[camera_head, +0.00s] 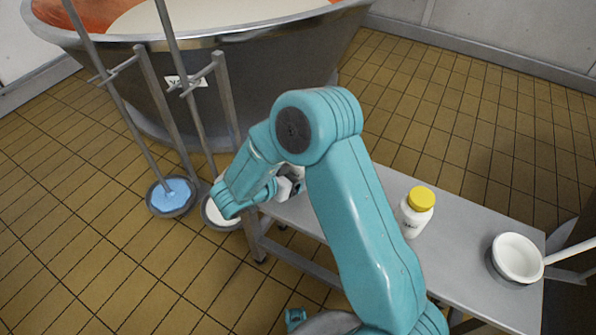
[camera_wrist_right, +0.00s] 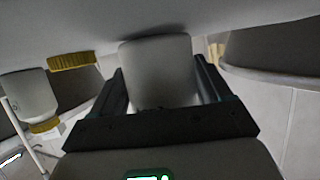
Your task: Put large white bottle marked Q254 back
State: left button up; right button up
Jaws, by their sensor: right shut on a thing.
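My right gripper (camera_wrist_right: 160,90) is shut on a white, rounded thing (camera_wrist_right: 158,65), seen between its two dark fingers in the right wrist view. No marking shows on its visible side, and its lower part in that picture is hidden by the gripper. In the head view my teal arm bends down to the left end of the grey bench, and a small white part (camera_head: 291,186) shows beside the wrist; the fingers are mostly hidden there. A white bottle with a yellow cap (camera_head: 415,212) stands upright on the bench; its label is too small to read. My left gripper is not in view.
A white bowl-like vessel with a handle (camera_head: 516,258) sits at the bench's right end. Blue (camera_head: 171,195) and white (camera_head: 221,213) round-ended tools stand by a large steel vat (camera_head: 270,75). The grey bench (camera_head: 450,255) is clear between bottle and bowl.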

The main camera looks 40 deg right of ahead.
jog(key=shift+f, duration=0.2)
jog(key=o, duration=1.3)
jog(key=shift+r, duration=0.15)
jog(key=p+v, duration=0.3)
jog(key=v, duration=0.8)
jog(key=shift+w+r, duration=0.1)
jog(key=shift+a+r+p, duration=0.15)
jog(key=shift+a+p, duration=0.2)
jog(key=shift+a, duration=0.15)
